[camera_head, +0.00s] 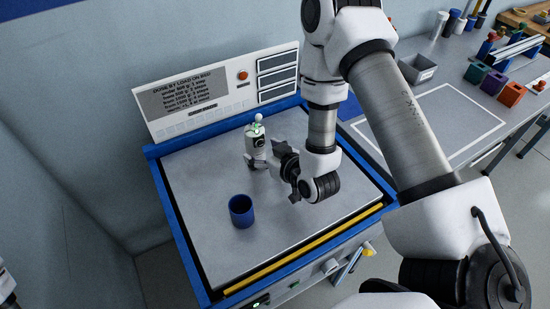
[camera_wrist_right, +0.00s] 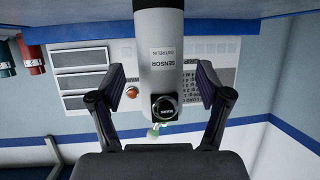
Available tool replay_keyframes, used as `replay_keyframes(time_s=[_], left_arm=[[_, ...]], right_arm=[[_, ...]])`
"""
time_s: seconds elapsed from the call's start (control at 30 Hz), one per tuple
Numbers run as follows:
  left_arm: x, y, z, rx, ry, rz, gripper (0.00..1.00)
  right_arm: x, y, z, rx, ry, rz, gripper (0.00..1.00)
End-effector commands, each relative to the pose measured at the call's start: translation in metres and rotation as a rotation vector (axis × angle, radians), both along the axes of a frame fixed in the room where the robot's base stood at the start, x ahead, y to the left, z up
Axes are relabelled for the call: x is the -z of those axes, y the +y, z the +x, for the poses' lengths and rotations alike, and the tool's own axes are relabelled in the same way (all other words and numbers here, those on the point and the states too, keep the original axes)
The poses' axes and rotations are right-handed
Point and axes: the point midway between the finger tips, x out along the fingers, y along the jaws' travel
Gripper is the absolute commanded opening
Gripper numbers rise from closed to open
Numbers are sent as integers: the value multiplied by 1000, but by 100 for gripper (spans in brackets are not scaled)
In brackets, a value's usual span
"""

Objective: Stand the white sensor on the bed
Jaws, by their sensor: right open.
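The white sensor (camera_head: 256,143), a pale cylinder with a dark round part and a small knob on top, appears upright on the grey bed (camera_head: 200,180), near its back panel. My right gripper (camera_head: 268,164) is low over the bed, right beside the sensor. In the right wrist view, which looks upside down, the sensor (camera_wrist_right: 160,60) with its "SENSOR" label lies between the two spread fingers of my right gripper (camera_wrist_right: 160,75). Gaps show on both sides, so the gripper is open. The sensor's base is partly hidden by the gripper.
A blue cup (camera_head: 241,211) stands on the bed, in front of the sensor. A white panel (camera_head: 215,88) with a text screen and red button rises behind. A blue rim (camera_head: 175,210) edges the bed. The bed's front left is clear. A side bench (camera_head: 450,120) holds a grey bin (camera_head: 417,69).

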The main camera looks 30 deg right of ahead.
Motion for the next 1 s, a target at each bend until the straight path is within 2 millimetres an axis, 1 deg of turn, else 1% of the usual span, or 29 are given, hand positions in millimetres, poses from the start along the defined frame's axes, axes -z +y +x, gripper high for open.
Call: replay_keyframes(time_s=[0.03,0.1,0.13,0.2,0.3,0.4,0.57,1.0], left_arm=[[5,0,0,0,0,0,62],[9,0,0,0,0,0,62],[-8,0,0,0,1,0,62],[-33,0,0,0,0,0,62],[-51,0,1,0,-1,0,62],[-61,0,0,0,0,0,62],[-65,0,0,0,0,0,62],[-63,0,0,0,0,0,62]], right_arm=[[-2,-1,-14,5,3,5,77],[-10,-3,-33,5,2,6,77],[-22,-3,-38,3,6,4,77],[-31,-4,-48,1,7,1,77],[-34,-5,-61,0,6,0,77],[-35,-6,-70,1,4,0,77],[-32,-6,-75,0,1,0,77],[-31,-6,-75,1,0,0,77]])
